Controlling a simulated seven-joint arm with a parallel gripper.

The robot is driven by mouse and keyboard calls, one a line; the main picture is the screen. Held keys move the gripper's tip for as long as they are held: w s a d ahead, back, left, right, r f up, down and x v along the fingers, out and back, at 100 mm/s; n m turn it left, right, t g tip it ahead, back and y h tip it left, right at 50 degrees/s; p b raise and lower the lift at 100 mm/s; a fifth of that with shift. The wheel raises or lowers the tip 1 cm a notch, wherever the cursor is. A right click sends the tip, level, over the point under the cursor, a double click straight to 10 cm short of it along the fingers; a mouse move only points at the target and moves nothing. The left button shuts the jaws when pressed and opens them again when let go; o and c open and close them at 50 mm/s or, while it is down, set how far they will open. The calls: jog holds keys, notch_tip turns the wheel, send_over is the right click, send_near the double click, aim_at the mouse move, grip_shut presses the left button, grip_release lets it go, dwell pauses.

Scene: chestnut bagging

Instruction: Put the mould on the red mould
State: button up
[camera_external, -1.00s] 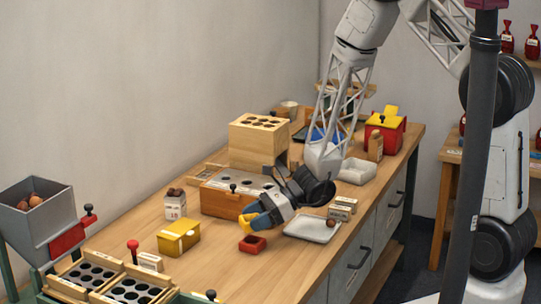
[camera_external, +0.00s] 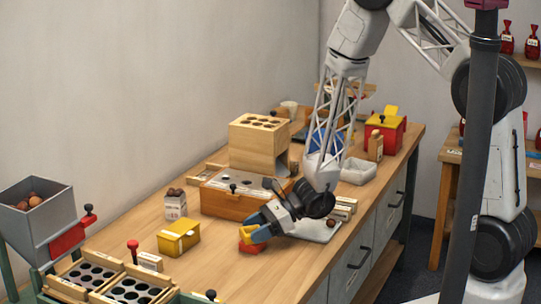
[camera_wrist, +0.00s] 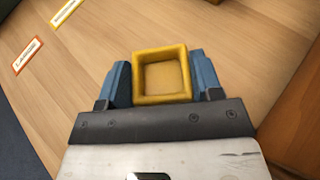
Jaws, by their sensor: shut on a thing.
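The yellow mould (camera_external: 247,236) is a small square open box. My gripper (camera_external: 254,234) is shut on it, and the wrist view shows the mould (camera_wrist: 161,74) between the two blue fingers, its hollow facing the camera. The red mould (camera_external: 251,247) is on the wooden bench directly below the yellow one, mostly covered by it and the fingers. The yellow mould looks on or just above it; I cannot tell whether they touch. The red mould is hidden in the wrist view.
A yellow box (camera_external: 178,238) stands left of my gripper, and an orange-brown wooden box (camera_external: 223,202) stands close behind it. A pale tray (camera_external: 318,232) lies to the right, partly under my wrist. Bench space in front is clear.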

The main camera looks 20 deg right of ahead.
jog(key=shift+f, duration=0.1)
jog(key=o, duration=0.9)
jog(key=shift+o, duration=0.2)
jog(key=v, duration=1.2)
dwell(0.8)
jog(key=s+d+r+n+g+h, duration=0.1)
jog(key=s+d+r+n, duration=0.2)
jog(key=r, duration=0.3)
jog(key=s+d+r+n+h, duration=0.2)
jog(key=d+r+n, duration=0.1)
jog(key=d+r, duration=0.15)
jog(key=s+d+r+n+g+h, duration=0.1)
jog(key=s+d+r+n, duration=0.25)
jog(key=r, duration=0.25)
jog(key=s+d+r+n+t+h, duration=0.2)
jog(key=s+d+r+n+h, duration=0.2)
jog(key=d, duration=0.5)
jog(key=s+d+r+n+t+h, duration=0.2)
jog(key=s+d+r+n+h, duration=0.2)
jog(key=s+d+r, duration=0.4)
notch_tip(320, 180, up, 3)
jog(key=shift+s+d+t+h, duration=0.15)
jog(key=shift+d+t+h, duration=0.15)
jog(key=shift+d+h, duration=0.5)
